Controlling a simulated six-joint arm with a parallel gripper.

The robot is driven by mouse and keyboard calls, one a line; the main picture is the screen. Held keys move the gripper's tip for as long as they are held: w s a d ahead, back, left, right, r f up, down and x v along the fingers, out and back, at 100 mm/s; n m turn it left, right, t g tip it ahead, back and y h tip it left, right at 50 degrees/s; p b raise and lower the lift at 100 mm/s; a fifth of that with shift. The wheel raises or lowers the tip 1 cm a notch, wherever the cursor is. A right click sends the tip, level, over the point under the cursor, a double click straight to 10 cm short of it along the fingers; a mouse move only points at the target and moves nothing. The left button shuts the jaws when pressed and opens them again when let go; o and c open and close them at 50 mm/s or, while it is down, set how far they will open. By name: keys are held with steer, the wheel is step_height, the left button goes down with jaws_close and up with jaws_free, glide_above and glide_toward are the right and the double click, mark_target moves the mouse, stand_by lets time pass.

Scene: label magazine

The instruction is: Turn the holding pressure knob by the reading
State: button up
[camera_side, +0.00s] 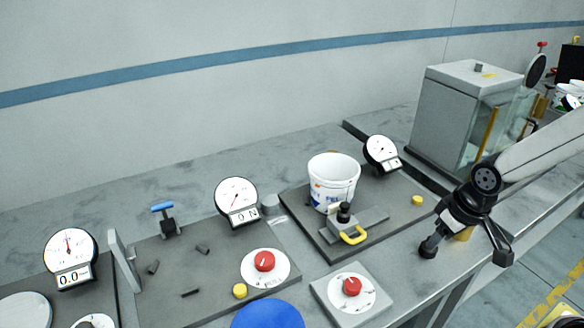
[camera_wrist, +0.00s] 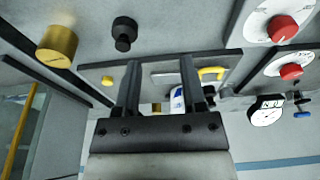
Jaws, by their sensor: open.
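Two red knobs sit on white round dials. One red knob (camera_side: 265,261) is on the dark plate in front of the gauge reading 0 N (camera_side: 237,200). The other red knob (camera_side: 352,286) is on a separate grey block nearer the table's front edge. I cannot tell which one is the holding pressure knob. Both show at the right of the wrist view, one higher (camera_wrist: 284,28) and one lower (camera_wrist: 290,71). My gripper (camera_side: 466,250) is open and empty, right of both knobs near the front edge. Its fingers (camera_wrist: 160,65) also show in the wrist view, apart.
A white bucket (camera_side: 333,182) and a yellow-handled clamp (camera_side: 353,235) stand on a dark plate between knobs and gripper. Another gauge (camera_side: 381,152) is behind. A brass cylinder (camera_wrist: 57,44) and black knob (camera_wrist: 124,33) are near my gripper. A grey cabinet (camera_side: 450,110) stands at back right.

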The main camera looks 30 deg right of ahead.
stand_by(0.3)
steer(key=o, duration=0.3)
steer(key=shift+o, duration=0.7)
steer(key=shift+w+a, duration=0.1)
steer(key=shift+a, duration=0.05)
steer(key=n+g, duration=0.2)
steer(key=n, duration=0.5)
glide_above(353, 284)
steer(key=d, duration=0.1)
steer(key=shift+d, duration=0.1)
steer(key=shift+a+n+g, duration=0.3)
steer(key=shift+a, duration=0.3)
steer(key=shift+f, duration=0.15)
steer(key=shift+f, duration=3.8)
